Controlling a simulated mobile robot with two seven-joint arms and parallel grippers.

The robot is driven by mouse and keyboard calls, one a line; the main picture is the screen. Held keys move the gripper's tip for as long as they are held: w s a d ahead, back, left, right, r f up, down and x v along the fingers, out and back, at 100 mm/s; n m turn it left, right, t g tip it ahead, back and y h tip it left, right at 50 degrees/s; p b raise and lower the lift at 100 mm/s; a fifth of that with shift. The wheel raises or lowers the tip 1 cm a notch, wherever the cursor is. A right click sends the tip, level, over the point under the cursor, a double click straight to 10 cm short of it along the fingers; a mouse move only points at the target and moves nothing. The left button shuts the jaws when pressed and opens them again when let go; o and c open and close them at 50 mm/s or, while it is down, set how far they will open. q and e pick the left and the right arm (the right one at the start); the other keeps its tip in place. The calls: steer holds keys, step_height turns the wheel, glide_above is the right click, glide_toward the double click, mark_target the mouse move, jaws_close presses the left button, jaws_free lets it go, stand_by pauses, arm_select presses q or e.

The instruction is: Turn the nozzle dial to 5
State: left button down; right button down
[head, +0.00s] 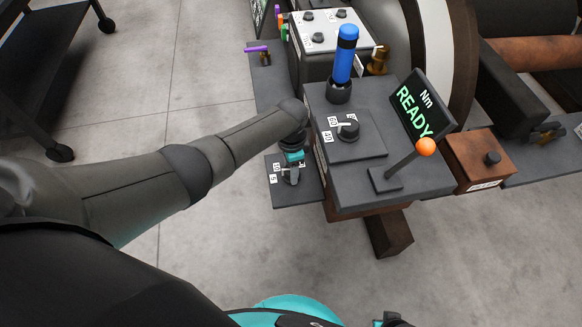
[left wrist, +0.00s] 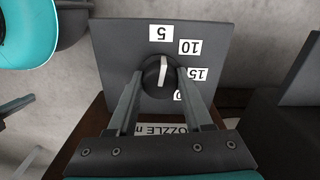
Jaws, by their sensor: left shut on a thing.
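The nozzle dial (left wrist: 162,76) is a round black knob with a white pointer line on a dark grey plate (left wrist: 112,50). White labels around it read 5 (left wrist: 160,33), 10 (left wrist: 189,47) and 15 (left wrist: 196,74); a further label is partly hidden by a finger. The pointer line points up in the left wrist view, close to the 5. My left gripper (left wrist: 164,78) is shut on the knob, one finger on each side. In the head view my left gripper (head: 291,172) reaches down to the plate, and its hand partly hides the dial. My right gripper is not seen.
A dark cart (head: 45,60) stands at far left. Bare floor lies left of the console.

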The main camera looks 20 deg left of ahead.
arm_select(q)
steer(key=shift+d, duration=0.1)
steer(key=shift+c, duration=1.5)
jaws_free()
steer(key=shift+r, duration=0.15)
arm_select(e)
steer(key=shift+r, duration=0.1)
arm_select(q)
steer(key=shift+r+p, duration=0.6)
steer(key=shift+r, duration=0.15)
step_height(320, 180, up, 3)
steer(key=shift+r+p, duration=0.1)
steer(key=shift+p, duration=0.9)
step_height(320, 180, up, 3)
steer(key=shift+r+p, duration=0.1)
steer(key=shift+p, duration=0.8)
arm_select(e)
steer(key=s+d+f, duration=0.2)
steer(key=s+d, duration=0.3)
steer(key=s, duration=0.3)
arm_select(q)
step_height(320, 180, up, 7)
steer(key=p, duration=0.3)
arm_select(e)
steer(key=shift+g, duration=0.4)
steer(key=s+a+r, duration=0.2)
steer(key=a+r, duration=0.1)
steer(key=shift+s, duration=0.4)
